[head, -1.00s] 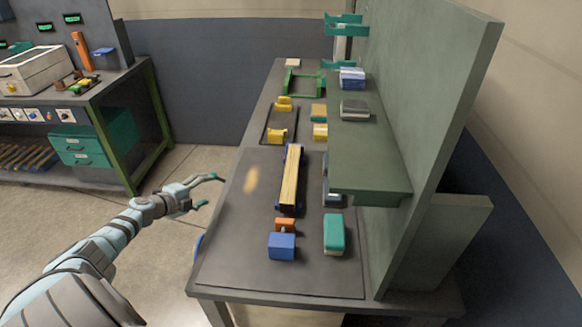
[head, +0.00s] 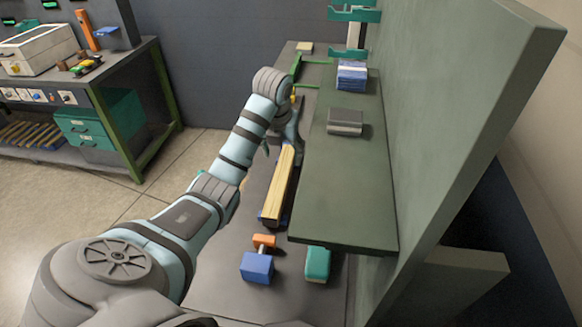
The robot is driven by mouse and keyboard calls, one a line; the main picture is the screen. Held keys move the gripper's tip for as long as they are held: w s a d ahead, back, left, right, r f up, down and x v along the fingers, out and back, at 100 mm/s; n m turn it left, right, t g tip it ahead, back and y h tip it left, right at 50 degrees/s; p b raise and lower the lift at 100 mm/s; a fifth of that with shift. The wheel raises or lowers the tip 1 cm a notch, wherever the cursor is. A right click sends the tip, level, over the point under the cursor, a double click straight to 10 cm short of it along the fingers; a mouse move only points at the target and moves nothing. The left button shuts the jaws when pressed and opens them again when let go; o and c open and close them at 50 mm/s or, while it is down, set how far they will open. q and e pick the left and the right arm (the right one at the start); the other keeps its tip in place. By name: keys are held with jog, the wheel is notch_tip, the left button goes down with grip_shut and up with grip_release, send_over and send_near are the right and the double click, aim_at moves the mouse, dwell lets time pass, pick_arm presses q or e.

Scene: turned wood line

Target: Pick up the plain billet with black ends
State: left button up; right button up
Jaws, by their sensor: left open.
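A long pale wooden billet (head: 281,183) lies lengthwise on a dark, blue-edged holder on the workbench (head: 225,290). Its near end sits low in the holder; I cannot make out black ends clearly. My left gripper (head: 282,146) is at the billet's far end, pointing down, partly hidden by my own wrist. One teal finger shows to the left of the billet. The gripper is open, and I cannot tell whether it touches the wood. The far end of the billet is hidden. My right gripper is not in view.
A green shelf (head: 340,205) overhangs the bench close to the right of the billet, carrying a grey box (head: 345,122) and a blue-white stack (head: 351,76). An orange-and-blue mallet-like tool (head: 257,266) and a teal block (head: 317,264) lie nearer. Open floor (head: 110,190) lies left.

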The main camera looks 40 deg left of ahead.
pick_arm(q)
jog(key=b, duration=0.9)
send_over(280, 178)
jog(key=s+d, duration=0.1)
jog(key=s, duration=0.1)
notch_tip(280, 178, down, 7)
jog(key=shift+s+d+f, duration=0.1)
jog(key=shift+w+f+p, duration=0.6)
jog(key=shift+w+f, duration=0.05)
jog(key=shift+f, duration=0.15)
jog(key=x, duration=0.4)
jog(key=shift+a, duration=0.3)
jog(key=shift+a+f, duration=0.1)
jog(key=shift+f, duration=0.15)
jog(key=shift+w, duration=0.1)
grip_shut()
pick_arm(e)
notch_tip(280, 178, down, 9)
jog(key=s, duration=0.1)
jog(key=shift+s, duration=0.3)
